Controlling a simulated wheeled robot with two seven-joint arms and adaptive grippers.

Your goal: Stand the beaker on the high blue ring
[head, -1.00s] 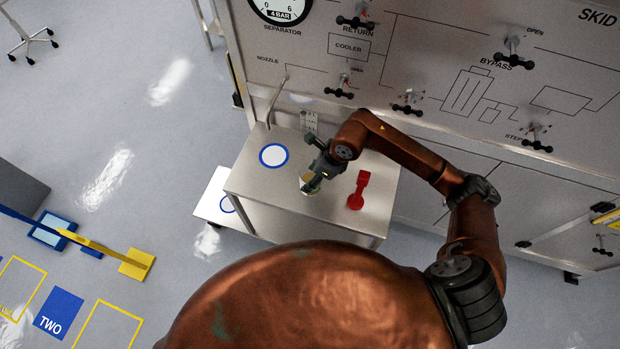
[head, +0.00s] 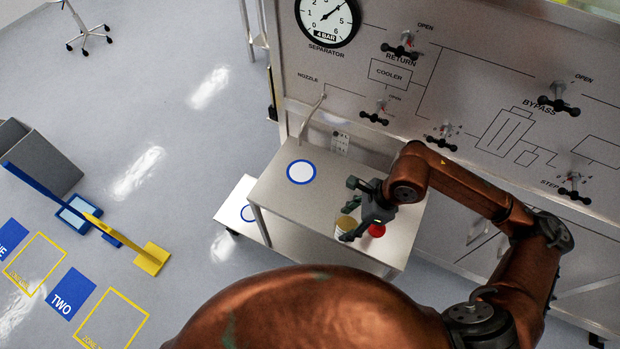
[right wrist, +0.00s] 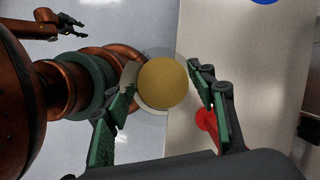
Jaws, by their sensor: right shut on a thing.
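The beaker (head: 346,225) is clear with yellow-brown contents and is held near the front edge of the steel table (head: 290,206). My right gripper (head: 352,220) is shut on it. In the right wrist view the beaker (right wrist: 163,83) lies between the two green-padded fingers (right wrist: 162,98), over the table's edge. Its height above the table is hard to tell. The high blue ring (head: 301,172) is a white disc with a blue rim, bare, on the tabletop's far left. My left gripper (right wrist: 77,25) shows open and empty at the top left of the right wrist view.
A red thing (head: 376,230) lies on the tabletop, partly hidden by my right gripper. A bent nozzle pipe (head: 310,117) stands behind the high ring. The tabletop between ring and gripper is clear.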

